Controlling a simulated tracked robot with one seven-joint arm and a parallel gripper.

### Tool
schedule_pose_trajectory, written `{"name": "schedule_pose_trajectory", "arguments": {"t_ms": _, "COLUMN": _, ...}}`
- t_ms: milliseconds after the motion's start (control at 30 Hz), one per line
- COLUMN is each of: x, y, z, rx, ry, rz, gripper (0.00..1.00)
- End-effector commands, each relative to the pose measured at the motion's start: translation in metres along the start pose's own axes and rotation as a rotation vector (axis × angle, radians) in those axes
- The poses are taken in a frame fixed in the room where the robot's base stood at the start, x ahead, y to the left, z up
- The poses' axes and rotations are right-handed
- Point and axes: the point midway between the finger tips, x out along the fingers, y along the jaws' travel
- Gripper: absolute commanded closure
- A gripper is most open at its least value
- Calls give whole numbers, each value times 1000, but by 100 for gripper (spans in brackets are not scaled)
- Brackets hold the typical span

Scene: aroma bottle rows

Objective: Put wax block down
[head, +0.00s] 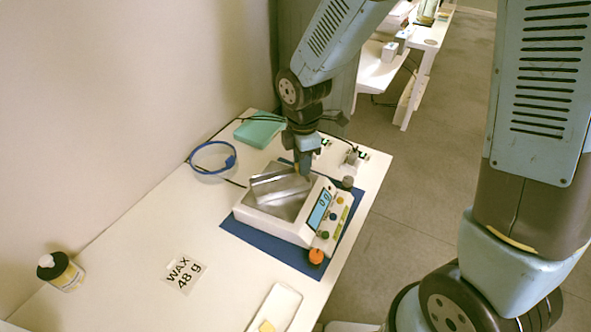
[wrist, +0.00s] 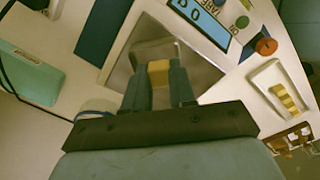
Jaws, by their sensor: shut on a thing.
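A small yellow wax block (wrist: 158,72) is pinched between the two fingers of my gripper (wrist: 158,88) in the wrist view. In the head view my gripper (head: 303,172) points down at the far side of the scale, and the block cannot be made out clearly there. The white scale (head: 270,226) has a shiny metal pan (head: 283,202), a blue display and coloured buttons. The pan (wrist: 199,76) lies behind the block in the wrist view. Whether the block touches the pan, I cannot tell.
The scale stands on a blue mat (head: 266,254) on a white table.

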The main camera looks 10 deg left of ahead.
Motion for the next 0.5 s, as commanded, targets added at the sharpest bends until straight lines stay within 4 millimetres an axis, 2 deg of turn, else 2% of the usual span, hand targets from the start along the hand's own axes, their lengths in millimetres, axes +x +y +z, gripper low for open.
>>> {"name": "schedule_pose_trajectory", "arguments": {"t_ms": 333, "x": 15, "y": 12, "z": -2, "rx": -1, "ry": 0, "rz": -1, "gripper": 100}}
{"name": "schedule_pose_trajectory", "arguments": {"t_ms": 500, "x": 38, "y": 10, "z": -2, "rx": -1, "ry": -1, "rz": -4, "gripper": 100}}
